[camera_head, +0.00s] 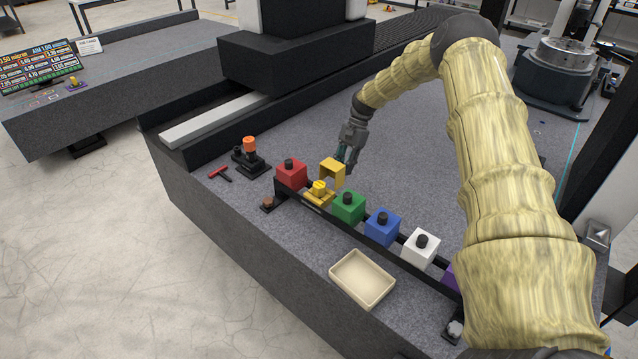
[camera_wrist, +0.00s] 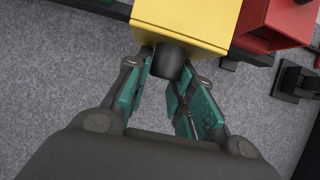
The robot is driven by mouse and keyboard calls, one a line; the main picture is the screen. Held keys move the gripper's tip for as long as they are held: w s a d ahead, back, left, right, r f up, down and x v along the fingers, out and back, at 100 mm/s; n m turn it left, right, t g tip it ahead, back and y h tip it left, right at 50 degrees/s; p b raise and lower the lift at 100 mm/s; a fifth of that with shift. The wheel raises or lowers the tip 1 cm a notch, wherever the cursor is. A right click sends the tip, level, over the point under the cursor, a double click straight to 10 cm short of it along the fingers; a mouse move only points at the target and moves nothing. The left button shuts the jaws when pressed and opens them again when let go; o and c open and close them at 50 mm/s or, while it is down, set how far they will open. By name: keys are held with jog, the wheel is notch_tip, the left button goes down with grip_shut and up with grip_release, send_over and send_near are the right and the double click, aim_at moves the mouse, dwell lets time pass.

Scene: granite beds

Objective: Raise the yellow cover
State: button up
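The yellow cover (camera_head: 333,171) is raised and tipped back, with its hollow side showing, above and behind a yellow part on a base (camera_head: 319,190). In the wrist view the yellow cover (camera_wrist: 184,20) fills the top middle, and its black knob (camera_wrist: 170,62) sits between my fingertips. My gripper (camera_head: 346,153) is on the far right side of the cover.
A red box (camera_head: 291,174) stands left of the yellow cover; green (camera_head: 348,208), blue (camera_head: 382,227) and white (camera_head: 420,249) boxes stand to its right along a black rail. A beige tray (camera_head: 362,278) lies in front. A red T-handle tool (camera_head: 219,173) lies at left. Granite behind the row is clear.

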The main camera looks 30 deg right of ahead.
jog(key=o, duration=0.3)
jog(key=shift+s, duration=0.1)
jog(key=shift+r, duration=0.1)
jog(key=p+v, duration=0.2)
jog(key=v, duration=0.4)
dwell(0.4)
jog(key=v, duration=1.2)
